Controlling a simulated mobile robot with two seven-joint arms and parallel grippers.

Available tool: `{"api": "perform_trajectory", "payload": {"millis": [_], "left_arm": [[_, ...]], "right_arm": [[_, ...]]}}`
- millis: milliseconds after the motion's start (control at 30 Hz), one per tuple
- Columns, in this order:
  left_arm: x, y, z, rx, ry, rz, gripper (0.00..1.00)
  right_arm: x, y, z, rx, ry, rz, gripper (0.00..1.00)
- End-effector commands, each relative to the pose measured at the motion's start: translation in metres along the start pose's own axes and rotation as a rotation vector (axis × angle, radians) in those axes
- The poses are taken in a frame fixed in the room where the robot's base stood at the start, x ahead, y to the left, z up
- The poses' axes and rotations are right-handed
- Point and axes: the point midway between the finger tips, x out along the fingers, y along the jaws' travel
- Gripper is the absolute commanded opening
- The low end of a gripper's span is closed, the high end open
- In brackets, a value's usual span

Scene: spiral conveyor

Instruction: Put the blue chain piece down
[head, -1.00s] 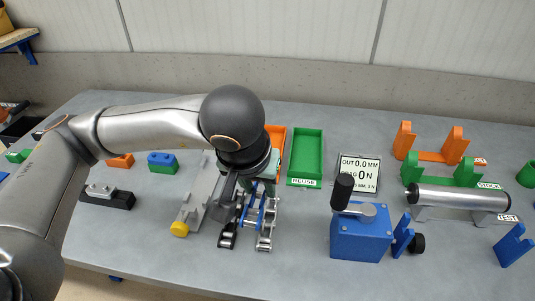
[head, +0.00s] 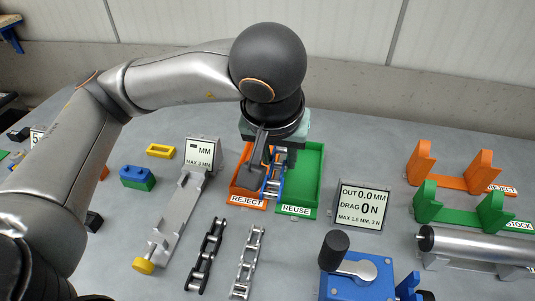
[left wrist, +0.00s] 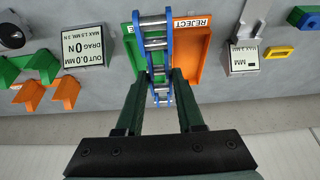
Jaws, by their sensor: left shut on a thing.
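The blue chain piece (head: 274,184), with blue side plates and metal rollers, is in my left gripper (head: 270,164). In the left wrist view the chain piece (left wrist: 155,40) runs lengthwise between the dark fingers of the left gripper (left wrist: 158,82), which are shut on it. It hangs over the line between the orange REJECT tray (head: 241,184) and the green REUSE tray (head: 311,172). Both trays also show in the left wrist view, green (left wrist: 136,60) left and orange (left wrist: 192,60) right. I cannot tell its exact height above them. My right gripper is not in view.
A dark chain (head: 206,256) and a silver chain (head: 247,262) lie in front of the trays. A grey fixture with a yellow knob (head: 143,265) is to the left. A display (head: 362,205) and a blue crank box (head: 358,280) are to the right.

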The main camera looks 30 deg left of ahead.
Motion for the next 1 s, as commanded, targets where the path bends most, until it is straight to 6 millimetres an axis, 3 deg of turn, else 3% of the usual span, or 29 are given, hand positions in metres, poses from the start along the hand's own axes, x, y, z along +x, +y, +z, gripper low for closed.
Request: {"api": "perform_trajectory", "payload": {"millis": [233, 567, 800, 1000], "left_arm": [[0.012, -0.005, -0.009, -0.004, -0.004, 0.000, 0.00], [0.069, -0.036, -0.062, -0.008, -0.005, -0.005, 0.00], [0.118, -0.048, -0.075, -0.002, -0.001, -0.003, 0.00], [0.133, -0.052, -0.080, -0.001, 0.001, 0.000, 0.00]], "right_arm": [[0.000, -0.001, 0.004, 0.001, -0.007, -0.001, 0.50], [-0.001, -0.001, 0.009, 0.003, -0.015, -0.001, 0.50], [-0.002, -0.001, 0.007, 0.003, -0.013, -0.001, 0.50], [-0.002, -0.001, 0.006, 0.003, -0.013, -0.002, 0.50]]}}
